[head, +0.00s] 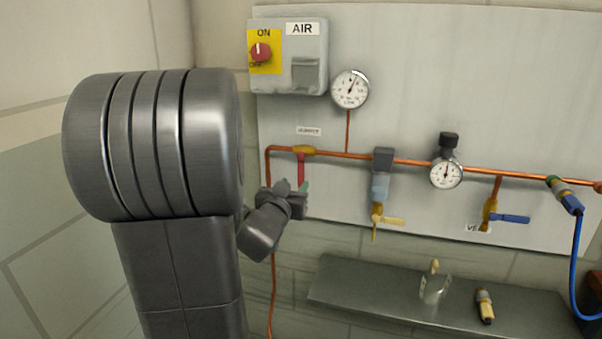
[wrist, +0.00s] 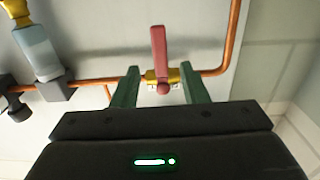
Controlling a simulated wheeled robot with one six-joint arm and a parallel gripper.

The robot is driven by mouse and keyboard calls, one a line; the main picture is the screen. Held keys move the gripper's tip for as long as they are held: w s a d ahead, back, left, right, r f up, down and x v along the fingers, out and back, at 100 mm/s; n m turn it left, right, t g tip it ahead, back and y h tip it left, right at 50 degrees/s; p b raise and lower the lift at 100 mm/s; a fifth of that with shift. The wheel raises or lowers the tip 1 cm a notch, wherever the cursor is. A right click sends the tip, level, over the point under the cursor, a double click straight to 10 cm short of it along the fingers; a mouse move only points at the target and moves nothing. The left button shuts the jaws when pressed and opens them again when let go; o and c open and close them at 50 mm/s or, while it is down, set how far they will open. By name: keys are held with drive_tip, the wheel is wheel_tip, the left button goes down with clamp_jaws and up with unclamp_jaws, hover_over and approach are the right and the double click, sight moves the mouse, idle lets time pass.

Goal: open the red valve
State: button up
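The red valve has a yellow body (head: 304,150) on the copper pipe and a red handle (head: 301,168) that hangs straight down, across the pipe. The handle's lower end is hidden by or close to my gripper (head: 303,187). In the wrist view, which looks upside down, the red handle (wrist: 158,48) points up from the yellow body (wrist: 174,76). My gripper (wrist: 160,68) is open there, with one green finger on each side of the valve in the picture. I see a gap on both sides and no contact with the handle.
The copper pipe (head: 335,154) runs along a pale panel. A switch box (head: 312,74) and gauge (head: 350,90) are above. A yellow-handled valve (head: 390,220) and blue-handled valve (head: 513,218) are to the right. A grey shelf (head: 385,293) juts out below.

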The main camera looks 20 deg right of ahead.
sight(301, 176)
drive_tip(key=x, duration=0.9)
drive_tip(key=shift+p, duration=0.4)
clamp_jaws()
